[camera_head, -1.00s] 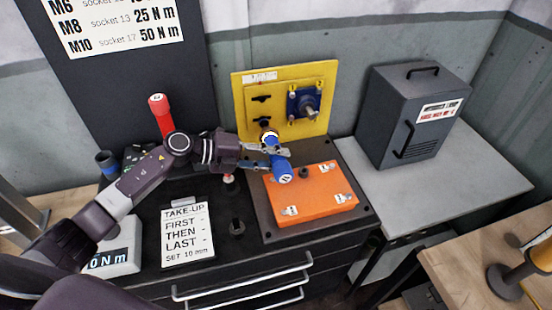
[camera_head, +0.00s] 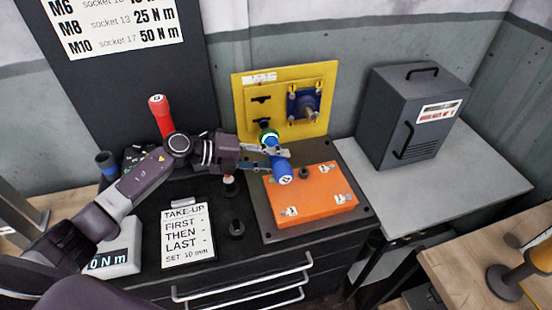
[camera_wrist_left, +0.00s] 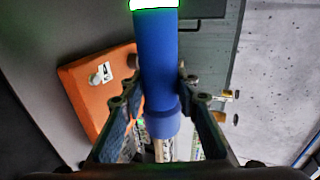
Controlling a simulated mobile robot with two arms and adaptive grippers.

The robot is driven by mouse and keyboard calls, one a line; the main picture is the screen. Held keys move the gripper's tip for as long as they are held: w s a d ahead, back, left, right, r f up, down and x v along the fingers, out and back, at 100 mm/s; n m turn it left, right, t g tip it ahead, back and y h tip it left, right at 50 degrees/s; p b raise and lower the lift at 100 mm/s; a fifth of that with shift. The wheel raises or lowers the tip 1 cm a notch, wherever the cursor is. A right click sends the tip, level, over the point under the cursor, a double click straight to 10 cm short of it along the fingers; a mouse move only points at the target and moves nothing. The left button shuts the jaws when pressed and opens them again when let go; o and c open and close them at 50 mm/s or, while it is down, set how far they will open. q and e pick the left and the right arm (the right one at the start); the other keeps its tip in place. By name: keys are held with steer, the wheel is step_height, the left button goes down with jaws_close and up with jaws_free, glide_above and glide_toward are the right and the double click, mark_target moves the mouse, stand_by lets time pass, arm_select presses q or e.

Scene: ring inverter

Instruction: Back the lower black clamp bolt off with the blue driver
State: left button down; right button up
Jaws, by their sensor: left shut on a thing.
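My left gripper (camera_head: 280,160) is shut on the blue driver (camera_head: 284,174), which also shows in the left wrist view (camera_wrist_left: 158,60). Two black clamp fittings sit on the plate's left side, an upper one (camera_head: 261,99) and a lower one (camera_head: 261,120). The driver is just below and in front of the lower one. The bolt itself and any contact with the driver cannot be made out. My right gripper is not in view.
A blue block with a shaft (camera_head: 310,115) is on the plate's right. An orange block (camera_head: 318,196) lies in front of the plate. A red-handled tool (camera_head: 160,112) stands left, a take-up card (camera_head: 187,236) lies in front. A grey cabinet (camera_head: 415,115) stands right, beside bare bench.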

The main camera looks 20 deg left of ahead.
mark_target(274, 170)
arm_select(q)
steer(key=shift+s+d+r+p, duration=0.3)
steer(key=shift+s+d+p, duration=0.35)
steer(key=shift+p, duration=0.5)
steer(key=shift+s+d+p, duration=0.35)
steer(key=shift+s+p, duration=0.15)
steer(key=shift+s, duration=0.3)
steer(key=shift+s+d+f, duration=0.1)
steer(key=shift+s+d, duration=0.15)
steer(key=shift+s, duration=0.05)
